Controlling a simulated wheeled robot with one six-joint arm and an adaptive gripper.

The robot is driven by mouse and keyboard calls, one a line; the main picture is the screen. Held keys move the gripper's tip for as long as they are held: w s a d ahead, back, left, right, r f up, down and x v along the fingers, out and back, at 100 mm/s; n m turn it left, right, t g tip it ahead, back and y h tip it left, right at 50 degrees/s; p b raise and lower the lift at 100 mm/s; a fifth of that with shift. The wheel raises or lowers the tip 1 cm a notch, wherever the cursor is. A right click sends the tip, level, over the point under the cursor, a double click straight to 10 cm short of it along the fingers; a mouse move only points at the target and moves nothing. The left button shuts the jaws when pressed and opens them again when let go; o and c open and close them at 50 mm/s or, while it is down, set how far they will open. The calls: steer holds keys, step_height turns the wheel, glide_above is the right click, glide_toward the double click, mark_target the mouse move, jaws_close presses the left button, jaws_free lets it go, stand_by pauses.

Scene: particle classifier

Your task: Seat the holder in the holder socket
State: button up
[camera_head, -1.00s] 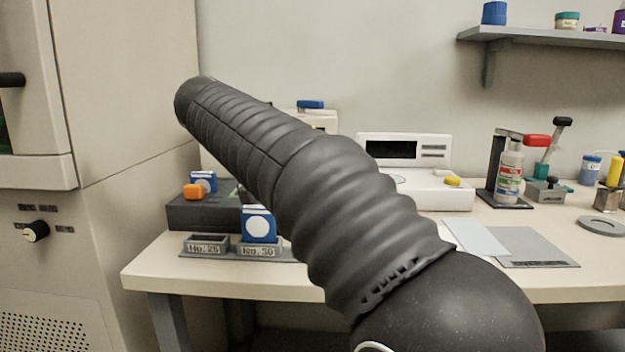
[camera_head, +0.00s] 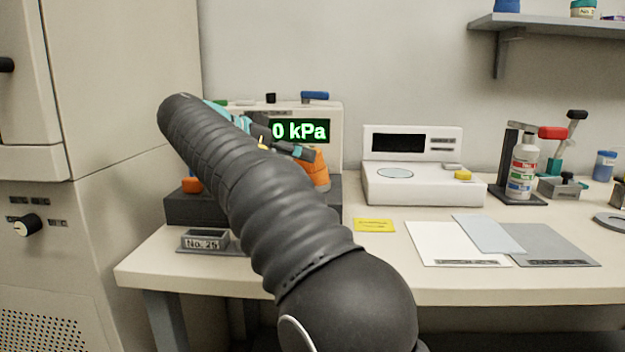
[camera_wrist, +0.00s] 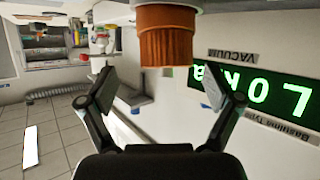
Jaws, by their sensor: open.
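An orange ribbed cylinder (camera_wrist: 166,46) with a paler rim shows at the top middle of the wrist view; I take it for the holder. An orange part (camera_head: 319,169), apparently the same one, shows at the vacuum unit in the head view. My gripper (camera_wrist: 167,90) is open and empty, its two fingers spread wide, with the cylinder beyond the tips and roughly centred. In the head view my arm hides much of the gripper and the unit. I cannot make out the holder socket or whether the cylinder sits in it.
A No. 25 stand (camera_head: 204,241) is at the front left. A white instrument (camera_head: 425,170), yellow label (camera_head: 374,225), flat sheets (camera_head: 452,245) and a bottle stand (camera_head: 522,165) lie to the right. A tall cabinet borders the left.

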steer(key=shift+w+a+x, duration=0.1)
steer(key=shift+w+x, duration=0.05)
steer(key=shift+x, duration=1.25)
steer(key=shift+w+a+x, duration=0.1)
steer(key=shift+a+x, duration=0.05)
steer(key=shift+x, duration=1.25)
steer(key=shift+c, duration=0.2)
jaws_close()
